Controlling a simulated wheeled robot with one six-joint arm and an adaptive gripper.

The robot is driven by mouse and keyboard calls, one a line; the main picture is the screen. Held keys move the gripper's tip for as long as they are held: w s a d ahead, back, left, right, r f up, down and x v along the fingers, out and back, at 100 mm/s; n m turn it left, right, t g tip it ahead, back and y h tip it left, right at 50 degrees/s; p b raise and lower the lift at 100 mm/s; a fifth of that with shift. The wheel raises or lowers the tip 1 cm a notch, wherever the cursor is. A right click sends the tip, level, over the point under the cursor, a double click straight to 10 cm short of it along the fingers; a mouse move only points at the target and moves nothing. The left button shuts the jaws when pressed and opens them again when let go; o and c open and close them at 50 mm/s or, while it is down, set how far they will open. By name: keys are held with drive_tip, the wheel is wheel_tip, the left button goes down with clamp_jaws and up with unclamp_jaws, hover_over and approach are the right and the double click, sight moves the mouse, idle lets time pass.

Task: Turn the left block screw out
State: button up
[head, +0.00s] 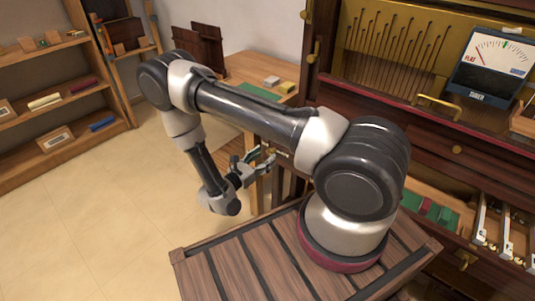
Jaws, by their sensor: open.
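My gripper (264,160) is left of the middle of the head view, at the end of my bent arm. Its fingers are apart and I see nothing between them. It hangs low beside a wooden table and the left end of the dark wooden piano case (390,94). I cannot make out the left block screw or the key block for certain. My arm crosses in front of the case's lower left part and hides it. Small brass fittings (311,58) show on the case's left post, but I cannot tell if any is the screw.
A tuner meter (494,55) stands at the upper right. An open drawer (427,212) with green lining and metal parts sits at the lower right. A wooden table (240,68) holds a green mat and small blocks. Shelves (60,97) line the left wall; the floor between is clear.

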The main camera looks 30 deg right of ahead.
sight(269, 153)
drive_tip(key=shift+x, duration=1.55)
drive_tip(key=c, duration=1)
